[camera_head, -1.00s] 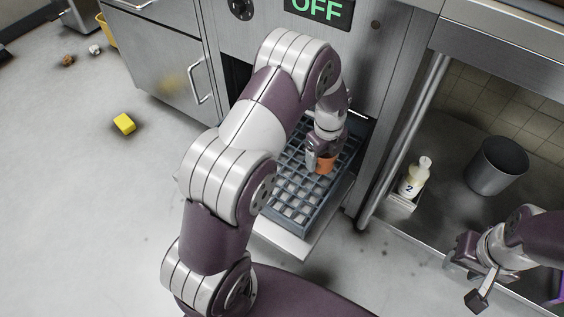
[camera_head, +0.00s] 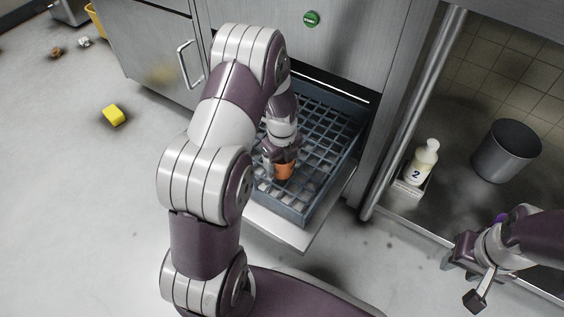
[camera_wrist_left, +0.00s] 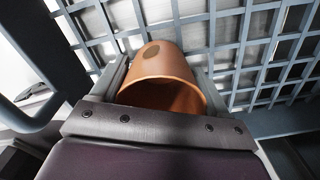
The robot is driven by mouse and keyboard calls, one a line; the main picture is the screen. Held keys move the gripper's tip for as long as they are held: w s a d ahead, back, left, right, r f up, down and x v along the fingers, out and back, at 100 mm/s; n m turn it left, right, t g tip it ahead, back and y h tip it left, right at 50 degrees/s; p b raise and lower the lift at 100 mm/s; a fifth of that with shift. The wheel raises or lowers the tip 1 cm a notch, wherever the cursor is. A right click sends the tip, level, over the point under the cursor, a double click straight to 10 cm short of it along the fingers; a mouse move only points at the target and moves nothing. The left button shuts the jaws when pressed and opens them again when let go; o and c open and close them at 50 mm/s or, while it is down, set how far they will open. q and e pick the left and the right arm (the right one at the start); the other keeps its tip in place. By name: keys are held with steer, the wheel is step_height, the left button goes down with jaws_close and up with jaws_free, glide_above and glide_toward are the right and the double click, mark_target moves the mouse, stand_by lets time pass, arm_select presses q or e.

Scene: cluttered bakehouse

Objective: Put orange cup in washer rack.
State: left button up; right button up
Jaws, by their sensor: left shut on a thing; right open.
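The orange cup (camera_head: 284,171) is between the fingers of my left gripper (camera_head: 281,163), over the left part of the washer rack. In the left wrist view the cup (camera_wrist_left: 160,75) lies between the two fingers (camera_wrist_left: 160,95), its open mouth toward the camera and a dark round spot on its side. The washer rack (camera_head: 327,205) is a blue-grey grid tray pulled out of the washer. Whether the cup touches the grid I cannot tell. My right gripper (camera_head: 468,275) is open and empty at the lower right.
The washer front (camera_head: 345,45) with a green button (camera_head: 311,19) stands behind the rack. A metal post (camera_head: 410,125) rises to its right. A yellow block (camera_head: 114,115) lies on the floor.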

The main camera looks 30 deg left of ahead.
arm_select(q)
steer(key=o, duration=1)
steer(key=shift+f, duration=0.15)
steer(key=shift+o, duration=0.2)
steer(key=shift+r, duration=0.25)
step_height(320, 180, up, 11)
steer(key=p, duration=0.8)
steer(key=s+d+r+n, duration=0.4)
steer(key=s+n, duration=0.3)
steer(key=n, duration=0.4)
steer(key=s+d+r+n+t, duration=0.1)
steer(key=s+d+r+n, duration=0.3)
steer(key=n, duration=0.8)
step_height(320, 180, up, 2)
steer(key=s, duration=0.2)
steer(key=shift+s, duration=0.35)
steer(key=shift+d, duration=0.1)
